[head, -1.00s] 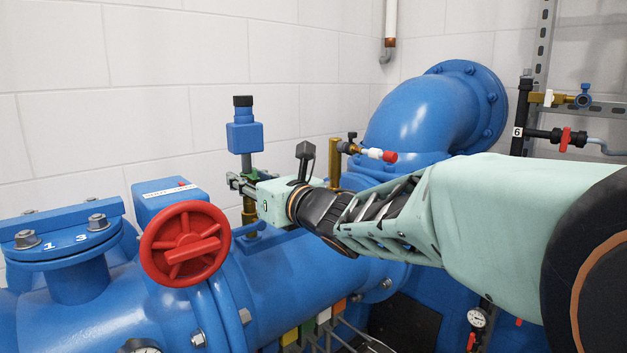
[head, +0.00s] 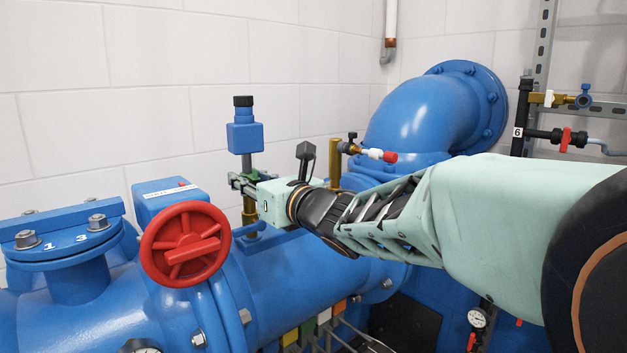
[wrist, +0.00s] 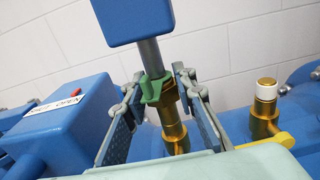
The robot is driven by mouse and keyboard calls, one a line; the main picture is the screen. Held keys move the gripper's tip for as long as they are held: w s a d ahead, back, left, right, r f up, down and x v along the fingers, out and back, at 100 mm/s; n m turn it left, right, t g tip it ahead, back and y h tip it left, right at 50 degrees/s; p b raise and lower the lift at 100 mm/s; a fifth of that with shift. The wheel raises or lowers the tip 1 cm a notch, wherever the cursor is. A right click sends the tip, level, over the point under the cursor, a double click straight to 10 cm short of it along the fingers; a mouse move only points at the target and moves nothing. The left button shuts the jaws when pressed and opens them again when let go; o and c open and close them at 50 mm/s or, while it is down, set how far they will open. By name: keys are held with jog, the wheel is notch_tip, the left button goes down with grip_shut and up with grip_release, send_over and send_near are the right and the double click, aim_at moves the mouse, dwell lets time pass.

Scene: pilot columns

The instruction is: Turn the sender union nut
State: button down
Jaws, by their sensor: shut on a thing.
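The sender is a blue box (head: 245,137) with a black cap, upright on a grey stem above a brass fitting (head: 249,211). In the wrist view the blue box (wrist: 134,18) is at the top, and the brass union nut (wrist: 168,97) is below the stem. A small green piece (wrist: 152,89) sits against the stem and nut. My gripper (head: 238,181) reaches in from the right at the stem's foot. In the wrist view my gripper (wrist: 160,82) has one finger on each side of the nut and is shut on it. The exact finger contact is partly hidden.
A red handwheel (head: 185,244) on a blue valve stands close to the left. A brass post (head: 335,160) and a small red-handled valve (head: 382,155) are behind my wrist. In the wrist view a white-capped brass fitting (wrist: 264,110) stands to the right. The white wall is behind.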

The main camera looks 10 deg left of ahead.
dwell(0.3)
jog(key=shift+w+d+r+p, duration=0.1)
jog(key=shift+p, duration=0.25)
jog(key=shift+n+g+y+p, duration=0.45)
jog(key=shift+n+g+y, duration=0.25)
jog(key=shift+n+g, duration=0.15)
jog(key=shift+n+g+y, duration=0.5)
jog(key=shift+n+g, duration=0.05)
jog(key=shift+g, duration=0.4)
